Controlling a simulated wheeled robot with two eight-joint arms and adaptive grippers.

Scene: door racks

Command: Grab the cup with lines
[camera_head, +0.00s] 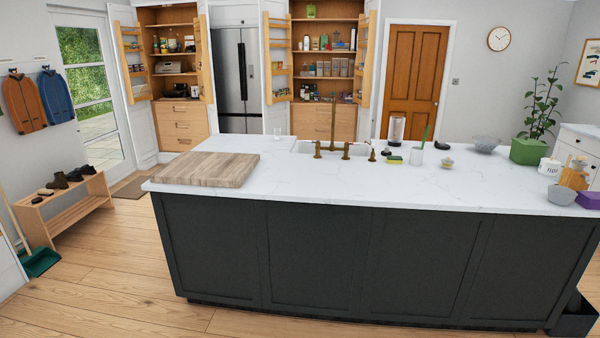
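No cup with clearly visible lines can be made out at this size. A small clear glass (277,134) stands at the island's back edge, left of the sink. A white container with dark lettering (548,168) is at the right end. Neither of my grippers is in view.
The white island (350,183) has a wooden board (208,169) at left and a brass tap (333,145) at the sink. Right are grey bowls (561,195), a potted plant (528,151) and a purple box (589,200). The front middle is clear. Open-door pantry racks (275,65) stand behind.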

